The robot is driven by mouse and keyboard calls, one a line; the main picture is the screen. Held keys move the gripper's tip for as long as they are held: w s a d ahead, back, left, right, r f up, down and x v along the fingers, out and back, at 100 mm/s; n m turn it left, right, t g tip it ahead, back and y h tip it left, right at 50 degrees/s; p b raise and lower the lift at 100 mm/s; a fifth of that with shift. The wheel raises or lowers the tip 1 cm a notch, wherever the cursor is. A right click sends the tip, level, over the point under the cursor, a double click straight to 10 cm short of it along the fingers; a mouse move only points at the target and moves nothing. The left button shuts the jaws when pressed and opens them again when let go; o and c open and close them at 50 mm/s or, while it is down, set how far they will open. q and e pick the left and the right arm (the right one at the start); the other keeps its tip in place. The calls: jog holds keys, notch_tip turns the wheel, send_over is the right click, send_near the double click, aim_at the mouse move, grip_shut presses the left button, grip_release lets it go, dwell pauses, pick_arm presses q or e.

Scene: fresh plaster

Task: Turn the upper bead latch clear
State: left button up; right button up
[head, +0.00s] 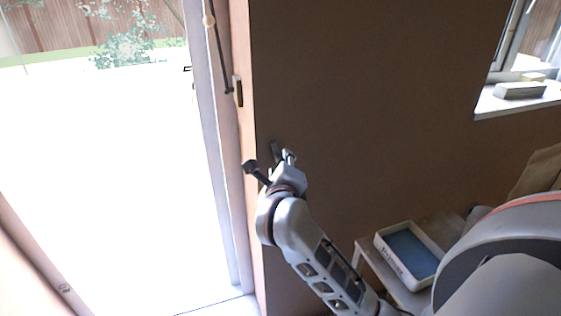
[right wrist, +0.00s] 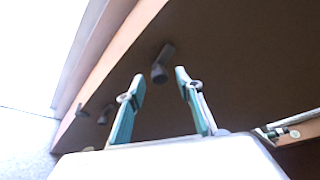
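My right gripper (head: 263,158) is raised beside the edge of the brown wall, next to the bright opening. In the right wrist view its two teal-padded fingers (right wrist: 159,76) stand apart with nothing between them. A dark latch-like piece (right wrist: 162,65) with a rounded end shows beyond the fingertips, in line with the gap; I cannot tell its distance. In the head view a dark latch (head: 237,90) sits on the frame edge above my gripper, with a thin dark bar rising from it to a pale knob. My left gripper is out of view.
Two smaller dark fittings (right wrist: 104,115) show along the orange-brown edge in the wrist view. A white tray with a blue inside (head: 382,243) stands on a low bench at right. A block (head: 520,90) lies on the window sill. The wall face right of my gripper is clear.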

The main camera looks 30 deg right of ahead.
jog(key=v, duration=0.8)
jog(key=shift+s+a+r, duration=0.1)
jog(key=shift+s+a, duration=0.05)
